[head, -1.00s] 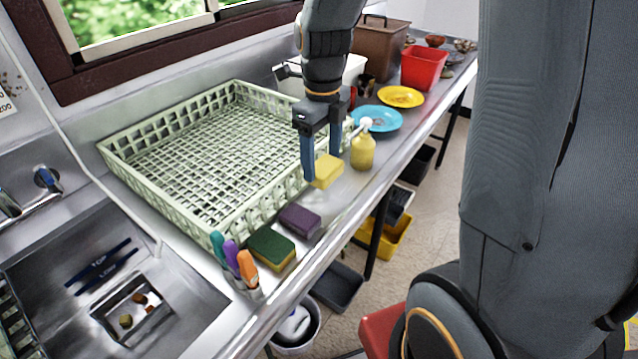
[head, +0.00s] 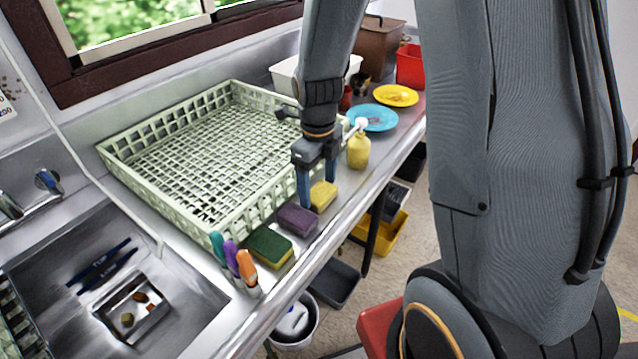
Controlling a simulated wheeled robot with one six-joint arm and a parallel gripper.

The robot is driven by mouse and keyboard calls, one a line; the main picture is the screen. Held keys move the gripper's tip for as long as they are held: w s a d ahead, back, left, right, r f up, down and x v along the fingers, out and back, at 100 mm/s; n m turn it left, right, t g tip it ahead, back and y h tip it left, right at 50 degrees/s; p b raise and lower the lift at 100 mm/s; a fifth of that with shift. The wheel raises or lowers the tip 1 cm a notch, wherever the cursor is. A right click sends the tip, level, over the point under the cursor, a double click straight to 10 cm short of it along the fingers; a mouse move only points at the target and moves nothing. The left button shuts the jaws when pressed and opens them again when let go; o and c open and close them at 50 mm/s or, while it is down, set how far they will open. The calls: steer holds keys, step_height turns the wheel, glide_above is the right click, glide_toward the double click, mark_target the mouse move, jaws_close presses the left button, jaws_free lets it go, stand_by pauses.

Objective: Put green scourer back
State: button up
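A green scourer (head: 269,248) with a yellow lower layer lies flat on the steel counter, beside the pen-like coloured handles. A dark purple sponge (head: 297,219) lies just beyond it. My gripper (head: 317,192) points down at a yellow sponge (head: 324,195), with its blue fingers on either side of it. It appears shut on this sponge, low at the counter and close to the purple one. The sponge's underside is hidden, and I cannot tell whether it touches the counter.
A pale green dish rack (head: 165,215) stands left of the sponges. A yellow bottle (head: 359,151) with a white top, a blue plate (head: 372,117) and a yellow plate (head: 396,95) stand beyond. The counter's front edge (head: 300,262) is close on the right.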

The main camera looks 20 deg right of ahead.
mark_target(318, 190)
step_height(318, 190, up, 12)
steer(key=b, duration=0.3)
steer(key=s+f+n, duration=0.2)
steer(key=s+n, duration=0.1)
steer(key=n, duration=0.6)
steer(key=s+f+n, duration=0.2)
steer(key=s+n, duration=0.1)
steer(key=n, duration=0.6)
steer(key=s+f+n+t, duration=0.1)
steer(key=s+f+n, duration=0.1)
steer(key=n, duration=0.8)
steer(key=shift+s+d+f, duration=0.15)
steer(key=shift+s+f, duration=0.2)
steer(key=shift+s, duration=0.45)
steer(key=shift+d+f+n, duration=0.1)
steer(key=shift+n, duration=0.3)
steer(key=shift+s, duration=0.1)
